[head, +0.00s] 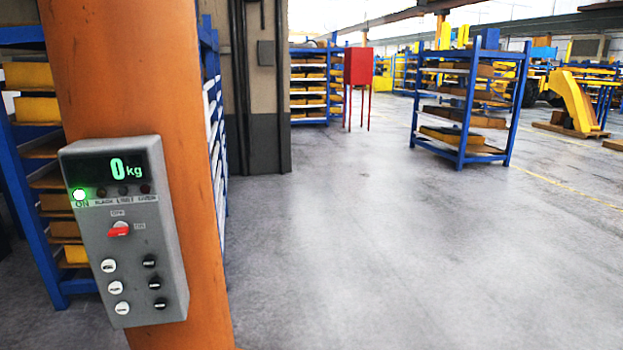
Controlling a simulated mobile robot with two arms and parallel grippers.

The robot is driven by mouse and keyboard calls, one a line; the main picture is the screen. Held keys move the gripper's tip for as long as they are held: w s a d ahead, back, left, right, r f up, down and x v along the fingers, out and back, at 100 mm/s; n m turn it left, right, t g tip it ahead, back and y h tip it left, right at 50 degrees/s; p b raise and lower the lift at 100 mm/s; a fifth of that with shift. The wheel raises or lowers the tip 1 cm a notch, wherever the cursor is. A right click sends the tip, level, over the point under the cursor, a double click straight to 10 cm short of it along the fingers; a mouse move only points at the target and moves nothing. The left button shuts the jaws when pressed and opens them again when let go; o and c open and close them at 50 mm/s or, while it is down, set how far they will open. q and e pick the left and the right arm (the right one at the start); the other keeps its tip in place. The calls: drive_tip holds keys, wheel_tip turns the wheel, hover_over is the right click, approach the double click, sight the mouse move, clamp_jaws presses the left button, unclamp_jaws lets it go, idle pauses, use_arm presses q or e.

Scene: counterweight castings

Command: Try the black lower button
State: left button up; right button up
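A grey control box (137,215) is fixed to an orange column in the head view at left. Its lower part has a column of three white buttons and a column of three black ones. The black lower button (160,303) is the bottom one on the right. Above it are the middle black button (155,283) and the top black button (149,261). The display (110,168) reads 0 kg, and a green lamp (79,194) above ON is lit. A red switch (118,230) sits between the lamps and the buttons. Neither gripper is in view.
The orange column (120,70) stands close at left, with blue shelving (40,250) behind it. A red box on legs (358,67) and a blue rack (465,95) stand further back. The grey floor (400,260) is clear at centre and right.

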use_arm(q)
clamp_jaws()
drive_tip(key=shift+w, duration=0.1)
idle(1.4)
